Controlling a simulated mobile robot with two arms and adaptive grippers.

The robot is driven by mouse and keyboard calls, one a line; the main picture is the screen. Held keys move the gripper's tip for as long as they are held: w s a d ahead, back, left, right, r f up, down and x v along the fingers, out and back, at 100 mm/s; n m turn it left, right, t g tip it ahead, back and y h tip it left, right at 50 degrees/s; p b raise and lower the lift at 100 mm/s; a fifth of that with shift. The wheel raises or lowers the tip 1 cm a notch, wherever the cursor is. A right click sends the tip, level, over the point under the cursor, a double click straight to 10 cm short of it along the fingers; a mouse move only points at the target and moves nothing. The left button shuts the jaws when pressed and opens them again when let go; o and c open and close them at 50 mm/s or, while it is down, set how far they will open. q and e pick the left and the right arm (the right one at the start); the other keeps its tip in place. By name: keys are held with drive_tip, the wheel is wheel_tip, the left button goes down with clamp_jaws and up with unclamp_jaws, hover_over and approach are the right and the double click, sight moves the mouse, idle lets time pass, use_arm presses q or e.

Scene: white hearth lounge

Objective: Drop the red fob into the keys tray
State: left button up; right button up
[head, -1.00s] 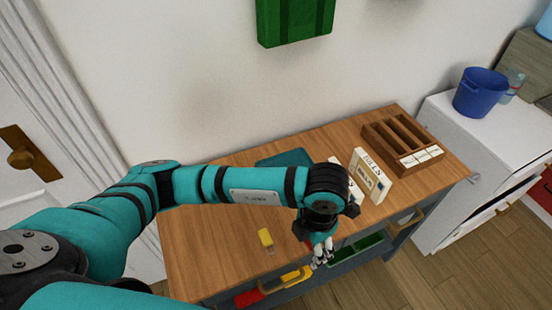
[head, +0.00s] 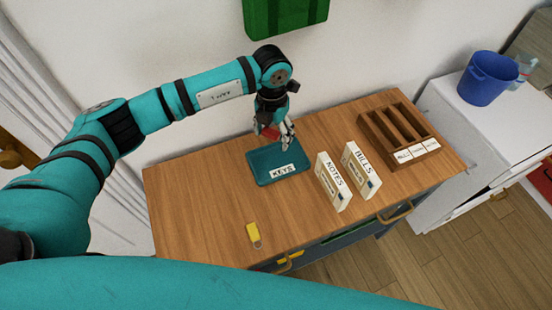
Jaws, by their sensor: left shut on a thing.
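The teal keys tray (head: 262,179), with a white KEYS label on its front, lies on the wooden table top near the wall. My left gripper (head: 287,141) points down above the tray's back right part. It is shut on the red fob (head: 268,132), which shows as a red patch beside the fingers, partly hidden by them. The fob appears to be above the tray, not resting in it. My right gripper is not in view.
A yellow fob (head: 253,234) lies near the table's front edge. A brown slotted organizer (head: 399,133) is farther right. A blue bucket (head: 486,85) stands on the white cabinet.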

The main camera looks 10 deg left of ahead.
sight(273, 140)
use_arm(q)
wheel_tip(273, 140, down, 4)
drive_tip(key=shift+r+b, duration=0.15)
drive_tip(key=shift+b, duration=0.8)
drive_tip(key=shift+f+b, duration=0.35)
drive_tip(key=shift+f, duration=0.3)
drive_tip(key=o, duration=1.1)
drive_tip(key=shift+c, duration=0.2)
drive_tip(key=shift+r, duration=0.25)
wheel_tip(273, 140, up, 12)
drive_tip(key=shift+f, duration=0.2)
drive_tip(key=shift+f, duration=0.1)
